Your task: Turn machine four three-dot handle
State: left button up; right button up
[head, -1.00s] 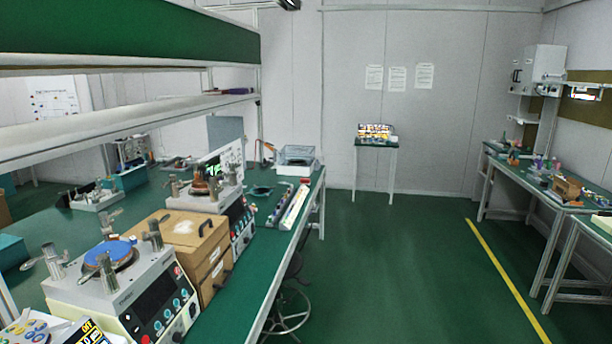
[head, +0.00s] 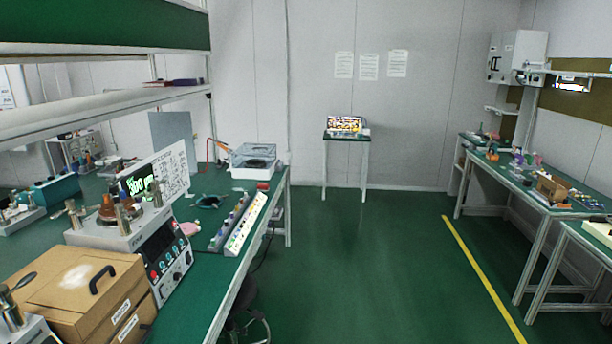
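A lapping machine (head: 112,232) stands on the green bench at the left, with a copper-brown cone on top, metal posts, and a dark sloped front panel (head: 165,248) with a red button and several knobs. A green-lit display (head: 138,184) stands behind it. Part of another machine (head: 30,333) shows at the bottom left corner, with a metal post and lever on it. I cannot make out a machine number or a three-dot handle mark on either one. Neither of my grippers is in view.
A wooden drawer box (head: 75,285) sits between the two machines. A long strip of knobs (head: 245,224) and a clear-lidded box (head: 254,160) lie farther along the bench. A stool (head: 243,315) is tucked beside it. The green floor (head: 365,270) ahead is open, up to side tables (head: 530,185) at the right.

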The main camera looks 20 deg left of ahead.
aim_at(109, 181)
jog(key=z, duration=0.1)
jog(key=i, duration=1.7)
jog(key=u, duration=0.7)
jog(key=i, duration=1.05)
jog(key=u, duration=0.75)
